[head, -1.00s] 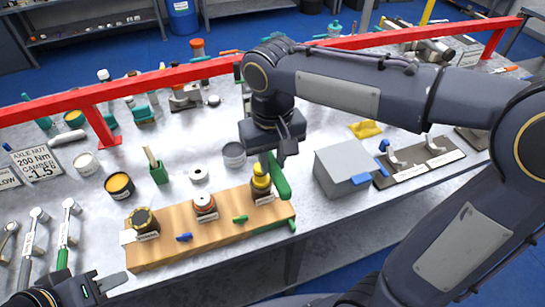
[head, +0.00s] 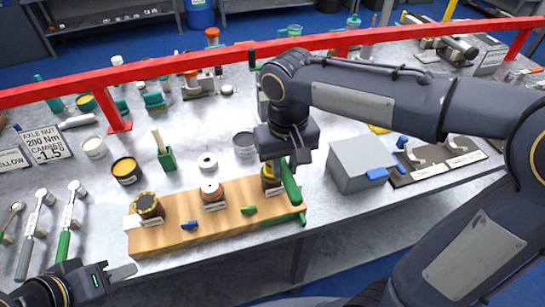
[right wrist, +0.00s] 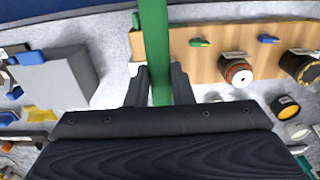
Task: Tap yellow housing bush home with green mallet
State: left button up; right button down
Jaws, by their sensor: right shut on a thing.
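My right gripper (head: 290,155) is shut on the green mallet (head: 291,184) above the right end of the wooden board. In the right wrist view the mallet (right wrist: 154,45) runs as a green bar between the two fingers (right wrist: 159,88). The yellow housing bush (head: 268,171) is at the right end of the board, mostly hidden behind my right gripper and the mallet. I cannot tell whether the mallet touches it, nor how deep the bush sits. My left gripper (head: 122,272) is at the lower left, off the bench front, apart from these things; its jaw opening is unclear.
The wooden board (head: 165,240) also holds a red-ringed part (head: 211,190), a dark, yellow-rimmed part (head: 147,205), and small blue and green pieces. A grey box (head: 362,163) stands to the right. A red rail (head: 200,62) crosses behind.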

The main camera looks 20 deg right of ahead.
jog(key=shift+r+p, duration=2.5)
jog(key=shift+r, duration=0.5)
notch_tip(320, 180, down, 7)
jog(key=b, duration=0.5)
jog(key=shift+r, duration=0.4)
notch_tip(320, 180, up, 6)
jog(key=p, duration=0.5)
jog(key=shift+f, duration=0.1)
jog(key=shift+f, duration=0.1)
